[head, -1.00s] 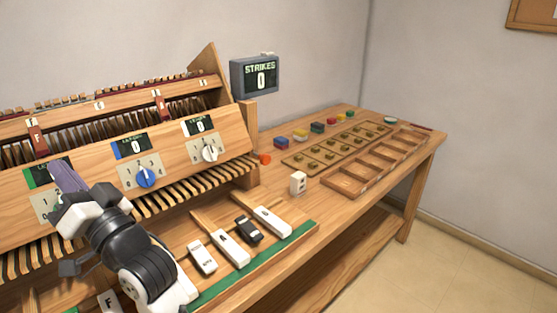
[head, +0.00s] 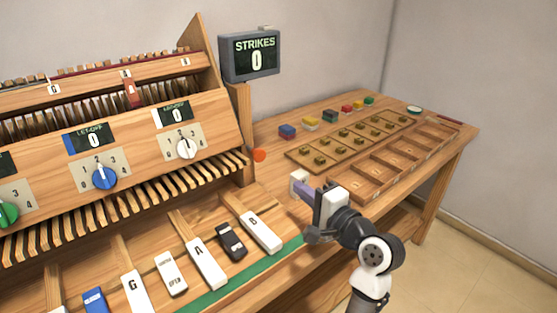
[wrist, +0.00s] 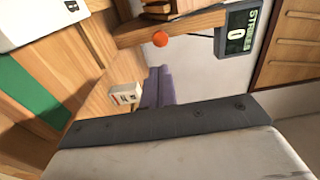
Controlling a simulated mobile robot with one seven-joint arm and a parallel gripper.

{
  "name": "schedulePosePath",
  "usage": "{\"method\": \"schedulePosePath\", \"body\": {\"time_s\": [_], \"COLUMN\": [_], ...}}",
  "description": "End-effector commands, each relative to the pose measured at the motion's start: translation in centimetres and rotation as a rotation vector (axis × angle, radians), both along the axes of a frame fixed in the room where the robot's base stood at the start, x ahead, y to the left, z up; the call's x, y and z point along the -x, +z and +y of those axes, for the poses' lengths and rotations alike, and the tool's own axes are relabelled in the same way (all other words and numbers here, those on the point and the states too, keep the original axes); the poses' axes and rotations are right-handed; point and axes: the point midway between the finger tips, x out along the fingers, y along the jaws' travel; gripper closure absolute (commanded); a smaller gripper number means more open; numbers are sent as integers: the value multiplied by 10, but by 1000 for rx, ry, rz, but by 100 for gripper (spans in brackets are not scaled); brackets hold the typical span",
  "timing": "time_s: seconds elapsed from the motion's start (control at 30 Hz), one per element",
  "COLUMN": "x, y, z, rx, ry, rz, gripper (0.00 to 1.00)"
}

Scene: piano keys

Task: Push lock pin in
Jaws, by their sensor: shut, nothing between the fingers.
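An orange round knob, which looks like the head of the lock pin (head: 259,155), sits at the right end of the wooden key frame, below the strikes screen. It also shows in the wrist view (wrist: 160,39), beyond the fingers. How far the pin sticks out is hard to tell. My gripper (head: 300,188) is shut and empty, its purple fingers pointing left over the bench. In the wrist view the closed fingers (wrist: 158,86) point towards the knob and are apart from it. The gripper is to the right of and nearer than the knob.
A small white box (head: 298,177) stands right by my fingers. The strikes screen (head: 250,54) reads 0. Piano keys such as the B key (head: 260,232) lie in front. A tray of brass pieces (head: 300,157) and an empty compartment tray (head: 358,182) are at right.

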Motion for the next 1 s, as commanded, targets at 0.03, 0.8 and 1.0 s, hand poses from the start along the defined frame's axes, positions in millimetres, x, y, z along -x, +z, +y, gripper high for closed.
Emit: {"method": "schedulePosePath", "body": {"time_s": [0.03, 0.8, 1.0], "x": [0, -71, -100], "y": [0, 2, 2], "z": [0, 48, 67], "rx": [-1, 1, 2], "ry": [0, 3, 1], "rz": [1, 0, 0], "gripper": [100, 100, 100]}}
